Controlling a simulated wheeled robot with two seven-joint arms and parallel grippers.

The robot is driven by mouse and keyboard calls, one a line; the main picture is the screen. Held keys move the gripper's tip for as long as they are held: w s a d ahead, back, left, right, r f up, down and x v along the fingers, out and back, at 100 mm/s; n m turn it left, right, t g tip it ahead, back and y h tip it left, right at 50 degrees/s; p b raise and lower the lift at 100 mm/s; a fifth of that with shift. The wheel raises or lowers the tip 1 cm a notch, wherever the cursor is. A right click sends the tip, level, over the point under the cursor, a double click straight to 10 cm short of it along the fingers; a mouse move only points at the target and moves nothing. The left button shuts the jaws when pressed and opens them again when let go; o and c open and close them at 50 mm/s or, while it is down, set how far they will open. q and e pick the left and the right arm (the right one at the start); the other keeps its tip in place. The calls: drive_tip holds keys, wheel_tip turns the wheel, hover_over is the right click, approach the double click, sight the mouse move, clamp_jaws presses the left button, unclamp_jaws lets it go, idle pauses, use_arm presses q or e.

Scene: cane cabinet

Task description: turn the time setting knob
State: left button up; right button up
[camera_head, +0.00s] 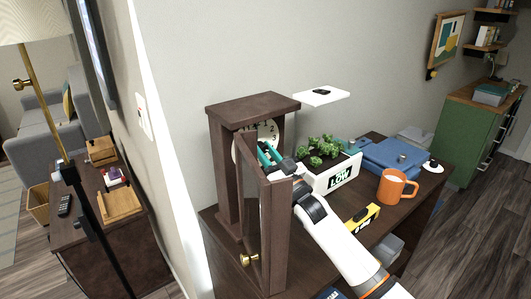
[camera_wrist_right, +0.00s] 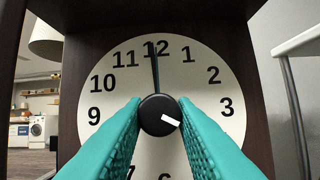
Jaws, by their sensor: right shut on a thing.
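The clock has a white face (camera_wrist_right: 205,75) with black numerals, set in a dark brown wooden case (camera_head: 225,180). The black time setting knob (camera_wrist_right: 158,113) is at the centre of the face and carries a white mark pointing to the lower right. A dark hand points at 12. My right gripper (camera_wrist_right: 159,120) has teal fingers on both sides of the knob and is shut on it. In the head view, the right gripper (camera_head: 268,155) reaches into the case, and the knob is hidden there. The clock's door (camera_head: 275,220) stands open. My left gripper is not in view.
A white planter (camera_head: 335,175) with green plants, an orange mug (camera_head: 396,186), blue boxes (camera_head: 395,157) and a yellow item (camera_head: 362,216) stand right of the clock. A small white shelf (camera_head: 322,97) is on the wall above. The open door is close to my right arm.

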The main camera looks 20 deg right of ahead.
drive_tip(key=shift+n, duration=0.4)
drive_tip(key=n+y, duration=0.1)
drive_tip(key=n, duration=0.1)
drive_tip(key=shift+d+n+g+y, duration=0.1)
drive_tip(key=shift+n+g+y, duration=0.2)
drive_tip(key=shift+n+y, duration=0.1)
drive_tip(key=n, duration=0.2)
drive_tip(key=n+g+y, duration=0.1)
drive_tip(key=shift+w+d+r+n+y, duration=0.1)
drive_tip(key=shift+n+y, duration=0.2)
drive_tip(key=shift+n, duration=0.1)
drive_tip(key=n+g+y+p, duration=0.1)
drive_tip(key=n+g, duration=0.1)
drive_tip(key=n, duration=0.2)
drive_tip(key=shift+r+n+p, duration=0.1)
drive_tip(key=shift+n+p, duration=0.25)
drive_tip(key=shift+n, duration=0.05)
drive_tip(key=shift+d+n+g+y+p, duration=0.1)
drive_tip(key=shift+n+g+y+p, duration=0.5)
drive_tip(key=shift+n, duration=1.3)
drive_tip(key=shift+g, duration=0.4)
drive_tip(key=o, duration=1)
